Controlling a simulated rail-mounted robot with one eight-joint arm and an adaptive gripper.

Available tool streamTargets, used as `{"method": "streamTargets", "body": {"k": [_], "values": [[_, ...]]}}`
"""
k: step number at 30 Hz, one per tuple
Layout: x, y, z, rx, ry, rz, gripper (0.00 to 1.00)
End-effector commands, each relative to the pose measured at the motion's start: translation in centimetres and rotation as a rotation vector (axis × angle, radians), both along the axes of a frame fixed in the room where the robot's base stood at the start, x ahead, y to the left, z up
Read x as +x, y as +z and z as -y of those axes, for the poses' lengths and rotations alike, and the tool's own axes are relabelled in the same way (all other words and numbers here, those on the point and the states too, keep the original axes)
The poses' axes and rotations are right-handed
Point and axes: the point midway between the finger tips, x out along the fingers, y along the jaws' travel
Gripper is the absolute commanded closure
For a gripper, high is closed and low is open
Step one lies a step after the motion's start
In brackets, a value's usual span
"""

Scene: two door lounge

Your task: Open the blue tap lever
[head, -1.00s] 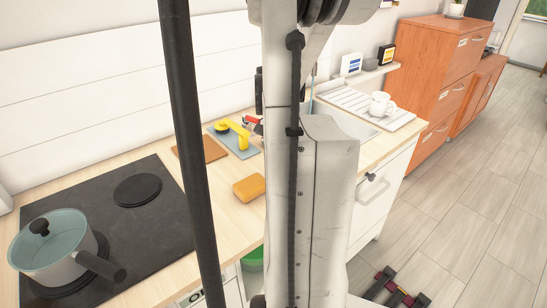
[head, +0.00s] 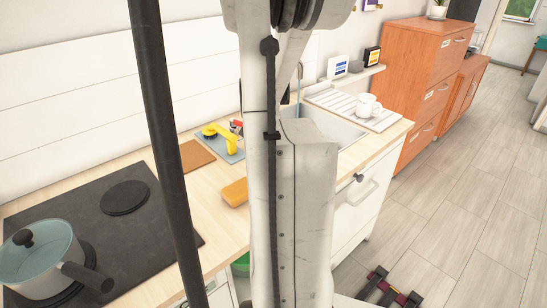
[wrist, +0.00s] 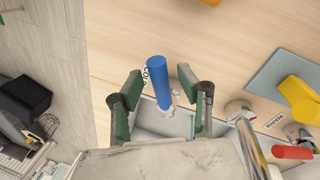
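The blue tap lever (wrist: 158,78) shows in the wrist view as a short blue cylinder on a pale fitting near the counter edge. A partly covered label lies beside it on the counter. My gripper (wrist: 159,74) is open, with one green-padded finger on each side of the lever. Gaps show between the lever and both pads. The red lever (wrist: 292,152) and the chrome spout (wrist: 250,143) are to the right. In the head view my arm hides the blue lever and my gripper; a bit of the red lever (head: 237,125) shows.
A yellow-handled brush (head: 216,132) lies on a blue-grey mat (head: 234,156) near the tap. A sponge (head: 234,192), a brown board (head: 196,155) and a hob with a pot (head: 42,258) are on the counter. A white mug (head: 367,105) stands on the drainer (head: 330,101).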

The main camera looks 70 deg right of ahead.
Motion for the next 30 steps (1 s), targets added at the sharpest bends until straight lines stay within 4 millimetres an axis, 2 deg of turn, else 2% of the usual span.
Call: {"method": "streamTargets", "body": {"k": [7, 21, 30], "values": [[0.3, 1.7, 0.0, 0.0, 0.001, 0.0, 0.64], [1.9, 10.0, 0.1, 0.0, 0.0, 0.0, 0.64], [2.3, 11.8, 0.2, 0.0, 0.0, 0.0, 0.64]]}}
